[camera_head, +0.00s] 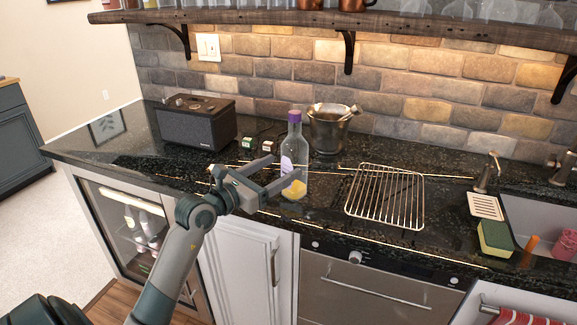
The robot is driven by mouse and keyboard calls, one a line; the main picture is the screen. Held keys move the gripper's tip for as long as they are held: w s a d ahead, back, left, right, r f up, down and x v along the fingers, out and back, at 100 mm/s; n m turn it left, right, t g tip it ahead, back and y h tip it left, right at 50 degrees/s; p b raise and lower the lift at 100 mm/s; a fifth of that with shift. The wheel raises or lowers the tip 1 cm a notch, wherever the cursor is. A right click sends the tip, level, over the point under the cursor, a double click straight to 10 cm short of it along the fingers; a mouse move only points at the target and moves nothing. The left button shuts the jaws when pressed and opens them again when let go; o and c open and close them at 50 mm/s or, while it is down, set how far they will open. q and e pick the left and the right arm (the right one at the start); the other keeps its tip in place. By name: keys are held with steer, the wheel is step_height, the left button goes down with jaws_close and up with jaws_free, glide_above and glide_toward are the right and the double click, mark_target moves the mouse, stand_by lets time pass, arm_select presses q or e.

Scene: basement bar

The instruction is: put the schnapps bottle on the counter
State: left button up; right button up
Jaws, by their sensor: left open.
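The schnapps bottle (295,150) is clear glass with a purple cap, a pale label and something yellow near its base. It appears upright on the dark stone counter (335,205), near the front edge. My left gripper (287,167) is open and reaches in from the left at the bottle's mid-height. One fingertip is just left of the bottle and the other overlaps its front. I cannot tell whether either finger touches the glass. My right gripper is out of view.
A metal bucket (329,130) stands behind the bottle, and a dark speaker box (197,124) stands to the left. A wire rack (385,196) lies to the right. Further right are a sponge (495,238) and a sink (545,222). A wooden shelf (400,25) hangs above.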

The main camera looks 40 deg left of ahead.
arm_select(q)
steer(key=s, duration=0.5)
steer(key=shift+s+a+b, duration=0.3)
steer(key=shift+a+b, duration=0.1)
stand_by(0.4)
